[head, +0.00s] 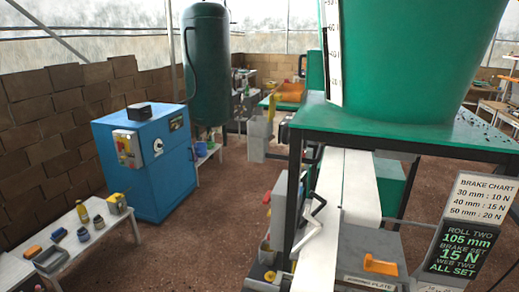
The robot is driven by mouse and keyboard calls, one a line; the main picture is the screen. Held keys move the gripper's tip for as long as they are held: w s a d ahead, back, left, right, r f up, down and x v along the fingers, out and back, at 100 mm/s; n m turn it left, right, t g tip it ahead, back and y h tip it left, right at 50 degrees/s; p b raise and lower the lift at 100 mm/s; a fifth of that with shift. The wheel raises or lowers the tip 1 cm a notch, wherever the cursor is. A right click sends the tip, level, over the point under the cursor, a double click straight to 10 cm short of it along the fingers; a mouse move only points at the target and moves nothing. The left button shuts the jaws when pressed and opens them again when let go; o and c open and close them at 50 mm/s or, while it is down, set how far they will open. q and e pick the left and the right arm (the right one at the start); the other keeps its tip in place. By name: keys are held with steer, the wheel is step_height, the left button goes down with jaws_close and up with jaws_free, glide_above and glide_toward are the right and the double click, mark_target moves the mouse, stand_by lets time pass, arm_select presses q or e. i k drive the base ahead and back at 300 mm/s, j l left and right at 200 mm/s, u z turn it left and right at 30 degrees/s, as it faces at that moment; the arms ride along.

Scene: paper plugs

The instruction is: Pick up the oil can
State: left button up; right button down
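No object in view is clearly labelled as an oil can. A small yellow bottle with a narrow dark top (82,212) stands upright on the pale bench at the lower left and may be the oil can. A yellow object (116,203) sits to its right at the bench's far end; its shape is too small to tell. Neither of my grippers can be made out in the head view.
The pale bench (75,262) also holds a grey tray (50,259) and several small jars. A blue cabinet (150,165) stands just behind it. A green-topped machine stand (400,125) fills the right. Brown floor (190,255) is open between them.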

mark_target(267, 256)
steer(key=i+j+u, duration=0.25)
steer(key=j+u, duration=0.15)
steer(key=j, duration=0.3)
steer(key=i+j+u, duration=0.35)
steer(key=j, duration=0.25)
steer(key=i+j+u, duration=0.4)
steer(key=j, duration=0.15)
steer(key=i+j+u, duration=0.35)
steer(key=i+z, duration=0.35)
steer(key=i+j+z, duration=0.1)
steer(key=i+z, duration=0.3)
steer(key=i+j+z, duration=0.2)
steer(key=i+z, duration=0.15)
steer(key=i+l+z, duration=0.15)
steer(key=i+z, duration=0.2)
steer(key=z, duration=0.15)
steer(key=i+z, duration=0.75)
steer(key=z, duration=0.2)
steer(key=i+j+z, duration=0.3)
steer(key=z, duration=0.15)
